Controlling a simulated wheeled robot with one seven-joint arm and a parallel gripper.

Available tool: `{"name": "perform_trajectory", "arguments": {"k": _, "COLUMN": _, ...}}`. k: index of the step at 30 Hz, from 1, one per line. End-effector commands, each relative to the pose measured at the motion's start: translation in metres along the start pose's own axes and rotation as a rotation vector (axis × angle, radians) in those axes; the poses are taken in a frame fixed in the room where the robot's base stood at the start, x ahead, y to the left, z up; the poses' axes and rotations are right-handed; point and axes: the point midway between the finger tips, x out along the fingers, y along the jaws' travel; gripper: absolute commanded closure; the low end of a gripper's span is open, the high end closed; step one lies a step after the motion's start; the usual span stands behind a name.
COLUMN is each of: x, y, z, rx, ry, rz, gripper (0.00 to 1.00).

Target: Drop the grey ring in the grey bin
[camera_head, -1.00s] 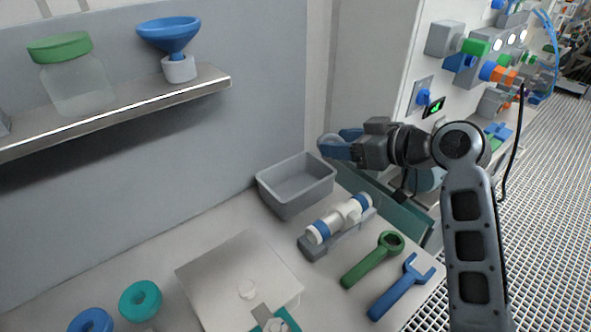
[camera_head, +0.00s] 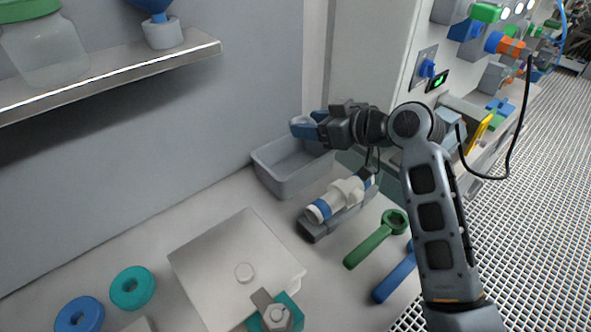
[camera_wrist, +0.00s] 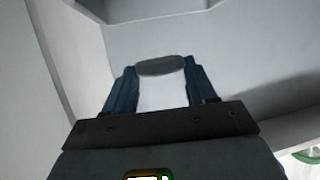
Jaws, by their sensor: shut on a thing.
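The grey bin (camera_head: 290,178) is an open grey tray at the back of the bench, against the wall. My gripper (camera_head: 303,127) is above the bin's back right part in the head view. In the wrist view its two blue fingers (camera_wrist: 161,82) are shut on the grey ring (camera_wrist: 160,66), which shows edge-on as a dark grey band between the fingertips. The ring is hard to make out in the head view. The height of the ring over the bin is not clear.
A white-and-blue cylinder (camera_head: 338,197) lies in a grey holder in front of the bin. A green wrench (camera_head: 376,240) and a blue tool (camera_head: 394,282) lie at right. Teal (camera_head: 132,288) and blue (camera_head: 80,315) rings lie at left. A shelf (camera_head: 120,75) juts from the wall.

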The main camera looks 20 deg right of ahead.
Motion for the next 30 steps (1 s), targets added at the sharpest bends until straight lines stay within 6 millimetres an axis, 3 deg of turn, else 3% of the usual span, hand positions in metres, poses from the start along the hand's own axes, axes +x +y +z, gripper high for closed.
{"name": "perform_trajectory", "arguments": {"k": 9, "x": 0.0018, "y": 0.0000, "z": 0.0044, "rx": 0.000, "ry": 0.000, "rz": 0.000, "gripper": 0.72}}
{"name": "perform_trajectory", "arguments": {"k": 10, "x": 0.0017, "y": 0.0000, "z": 0.0044, "rx": 0.000, "ry": 0.000, "rz": 0.000, "gripper": 0.43}}
{"name": "perform_trajectory", "arguments": {"k": 19, "x": 0.0018, "y": 0.0000, "z": 0.0045, "rx": 0.000, "ry": 0.000, "rz": 0.000, "gripper": 0.14}}
{"name": "perform_trajectory", "arguments": {"k": 30, "x": -0.0073, "y": 0.0007, "z": 0.0052, "rx": 0.001, "ry": 0.001, "rz": 0.001, "gripper": 0.14}}
